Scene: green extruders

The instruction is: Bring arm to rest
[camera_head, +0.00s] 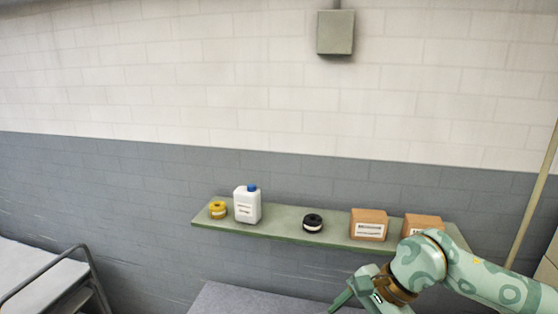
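My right arm comes in from the right edge, green with a darker pattern, and reaches toward the bottom centre-right. My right gripper (345,299) is low in the picture, in front of and below the shelf. Its fingers are small and partly cut off by the bottom edge, so I cannot tell whether they are open or shut. I see nothing clearly held in it. My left arm and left gripper are not in view.
A green wall shelf (277,232) holds a yellow roll (218,210), a white jug (247,206) with a blue cap, a black roll (313,222) and two cardboard boxes (369,224). A grey surface (235,300) lies below. A metal-railed cart (50,285) stands left.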

